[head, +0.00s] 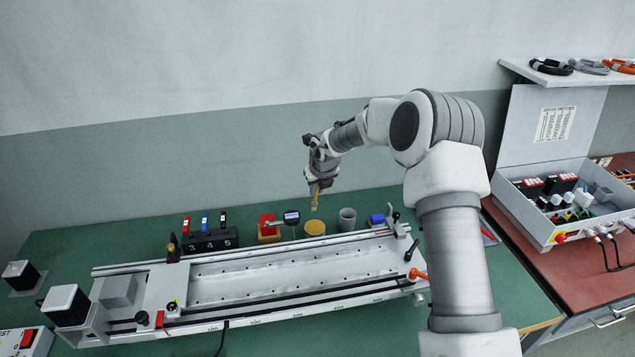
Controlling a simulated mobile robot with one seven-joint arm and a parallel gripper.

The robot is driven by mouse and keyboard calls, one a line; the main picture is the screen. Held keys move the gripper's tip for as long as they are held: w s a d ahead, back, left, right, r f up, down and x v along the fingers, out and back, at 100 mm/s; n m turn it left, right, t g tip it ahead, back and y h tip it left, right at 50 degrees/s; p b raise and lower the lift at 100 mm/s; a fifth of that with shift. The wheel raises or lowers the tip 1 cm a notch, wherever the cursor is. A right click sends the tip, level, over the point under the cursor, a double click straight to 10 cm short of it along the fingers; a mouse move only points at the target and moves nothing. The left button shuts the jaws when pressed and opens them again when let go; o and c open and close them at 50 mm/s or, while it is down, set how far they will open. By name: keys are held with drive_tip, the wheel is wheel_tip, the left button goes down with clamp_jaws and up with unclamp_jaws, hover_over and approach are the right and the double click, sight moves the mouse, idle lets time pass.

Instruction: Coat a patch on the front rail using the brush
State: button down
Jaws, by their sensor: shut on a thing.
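My gripper (318,184) is shut on the brush (315,200), a small tan, wooden-looking piece that points down below the fingers. The fingers hide its upper part. The brush hangs just above, in the picture, a round pot with a yellow top (315,227); I cannot tell whether a gap separates them. The front rail (290,307) of the gantry runs along the near side of the long metal frame, marked with small labels. My gripper is behind the gantry, well away from this rail.
A grey cup (347,219), a blue cylinder (377,220), a dial gauge (291,218), a red-topped block (268,229) and a numbered stand (210,240) line the back. The gantry carriage (168,287) sits at the left. An open grey case (567,200) stands at right.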

drive_tip(key=shift+s+d+f, duration=0.1)
drive_tip(key=shift+f, duration=0.1)
wheel_tip(320, 180, down, 6)
drive_tip(key=b, duration=0.6)
drive_tip(key=shift+r, duration=0.15)
drive_tip(key=shift+f, duration=0.6)
idle(1.2)
wheel_tip(320, 180, up, 7)
drive_tip(key=p, duration=0.7)
idle(0.6)
wheel_tip(320, 180, down, 7)
drive_tip(key=b, duration=0.7)
drive_tip(key=shift+r, duration=0.15)
idle(0.3)
